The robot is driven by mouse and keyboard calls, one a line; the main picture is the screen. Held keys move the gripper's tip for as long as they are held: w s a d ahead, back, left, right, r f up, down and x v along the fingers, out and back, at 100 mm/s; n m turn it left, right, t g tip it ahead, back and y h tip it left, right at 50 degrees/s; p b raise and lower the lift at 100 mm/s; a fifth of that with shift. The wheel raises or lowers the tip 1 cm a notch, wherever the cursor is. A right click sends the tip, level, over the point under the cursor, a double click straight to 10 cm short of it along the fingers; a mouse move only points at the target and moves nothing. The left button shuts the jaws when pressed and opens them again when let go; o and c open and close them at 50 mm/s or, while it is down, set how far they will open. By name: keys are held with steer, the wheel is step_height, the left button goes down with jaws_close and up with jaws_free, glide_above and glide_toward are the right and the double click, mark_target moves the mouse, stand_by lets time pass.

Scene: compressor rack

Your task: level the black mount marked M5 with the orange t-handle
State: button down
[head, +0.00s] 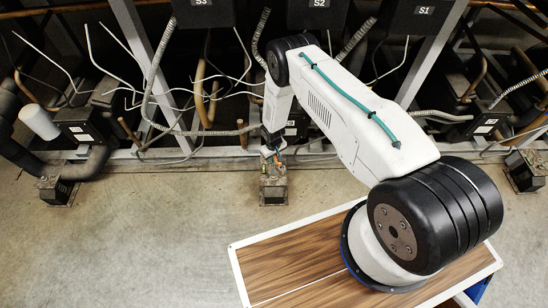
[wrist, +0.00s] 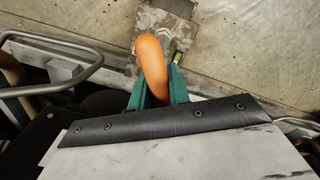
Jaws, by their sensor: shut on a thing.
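My gripper (wrist: 158,82) has teal fingers, shut on the orange t-handle (wrist: 151,60), whose rounded orange part sticks out between them. In the head view my gripper (head: 270,153) is low, right above a dark mount (head: 273,190) at the foot of the rack. In the wrist view the mount's worn metal plate (wrist: 160,22) lies beyond the handle. A small yellow-green spirit level (wrist: 177,58) sits just right of the handle; its bubble is too small to read. The handle's lower end and its contact with the mount are hidden. I cannot read an M5 mark.
Similar mounts stand at the left (head: 57,190) and right (head: 525,172). Pipes, hoses and thin bent tubes crowd the rack behind my gripper; a bent metal tube (wrist: 80,50) is close at left in the wrist view. The concrete floor (head: 150,250) in front is clear.

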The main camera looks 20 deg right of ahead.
steer(key=shift+f, duration=0.65)
stand_by(0.5)
steer(key=shift+n, duration=1.2)
steer(key=n, duration=0.2)
steer(key=shift+n, duration=0.3)
stand_by(0.9)
steer(key=shift+n, duration=1.1)
